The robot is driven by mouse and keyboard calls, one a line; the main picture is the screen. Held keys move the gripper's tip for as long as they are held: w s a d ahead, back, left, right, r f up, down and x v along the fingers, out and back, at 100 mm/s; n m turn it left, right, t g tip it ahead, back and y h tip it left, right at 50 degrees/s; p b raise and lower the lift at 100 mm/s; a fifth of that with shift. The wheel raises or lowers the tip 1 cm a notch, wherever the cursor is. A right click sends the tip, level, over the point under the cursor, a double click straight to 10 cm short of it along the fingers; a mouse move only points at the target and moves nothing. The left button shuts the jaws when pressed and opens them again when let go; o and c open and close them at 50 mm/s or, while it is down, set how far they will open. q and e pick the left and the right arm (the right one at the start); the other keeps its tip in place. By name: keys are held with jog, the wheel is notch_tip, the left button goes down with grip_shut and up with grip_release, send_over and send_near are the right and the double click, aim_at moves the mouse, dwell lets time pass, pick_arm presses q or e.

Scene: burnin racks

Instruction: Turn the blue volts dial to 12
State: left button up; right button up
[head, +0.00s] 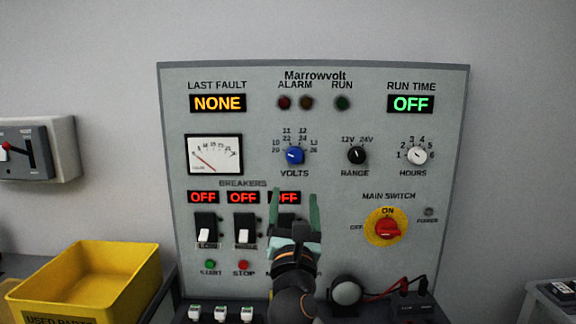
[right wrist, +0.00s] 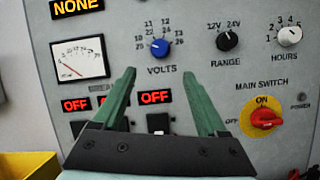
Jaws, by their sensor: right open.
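The blue volts dial (head: 294,155) sits on the upper middle of the grey panel, and it also shows in the right wrist view (right wrist: 159,47). Its scale reads 10, 11, 12 and 13 over a second row of numbers. Its light mark seems to face left, towards 10, but it is too small to be sure. My right gripper (head: 294,196) is open and empty, its fingers pointing up in front of the panel, below the dial and apart from it. In the right wrist view, the dial shows above the gap between the fingertips (right wrist: 158,77). My left gripper is not in view.
The black range dial (head: 357,155) and white hours dial (head: 417,156) are right of the volts dial. A red main switch (head: 388,229) is lower right. Breaker switches (head: 206,229) stand lower left, one partly behind my gripper. A yellow bin (head: 88,280) is at left.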

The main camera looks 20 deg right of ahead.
aim_at(295, 159)
jog(key=p+x, duration=0.1)
jog(key=x, duration=1.1)
jog(key=shift+w+r, duration=0.1)
jog(key=shift+r, duration=0.1)
grip_shut()
